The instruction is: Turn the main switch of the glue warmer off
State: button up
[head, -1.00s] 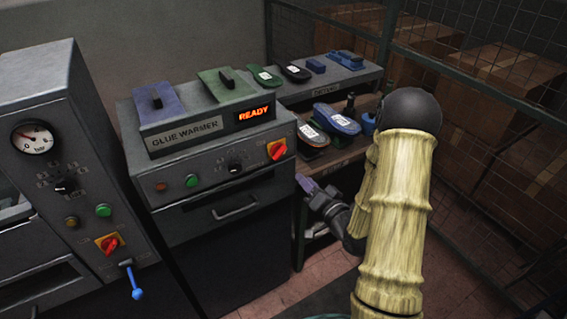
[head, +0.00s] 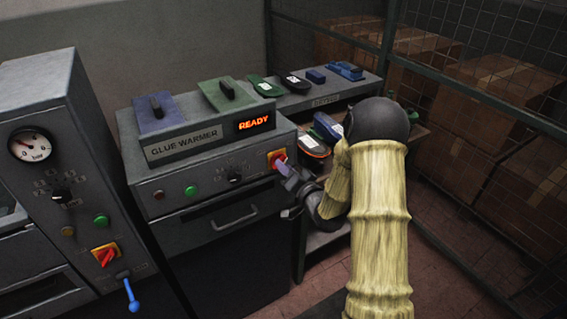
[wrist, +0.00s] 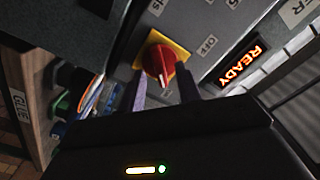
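The glue warmer (head: 180,143) is a grey box with a nameplate and a lit READY display (head: 255,123). Its main switch (head: 275,155) is a red rotary knob on a yellow plate at the right of the front panel. In the wrist view the red knob (wrist: 159,60) has a white mark towards the lower end, and an OFF label (wrist: 207,45) is to its right. My gripper (wrist: 161,80) is open, its two fingers apart on either side of the knob's lower part. In the head view my gripper (head: 282,168) is right at the switch; contact cannot be told.
The glue warmer has a black selector knob (head: 234,173) and a green button (head: 190,191) left of the switch. A press (head: 70,130) with another red-yellow switch (head: 105,254) stands at left. Shoe parts lie on the shelf (head: 322,101) behind. A mesh fence (head: 480,90) bounds the right.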

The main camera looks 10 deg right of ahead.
jog(key=shift+x, duration=0.95)
grip_shut()
jog(key=shift+f+n+b, duration=0.1)
jog(key=shift+n+b, duration=0.3)
jog(key=shift+b, duration=0.2)
jog(key=n+b, duration=1.7)
jog(key=b, duration=0.5)
jog(key=shift+a, duration=0.1)
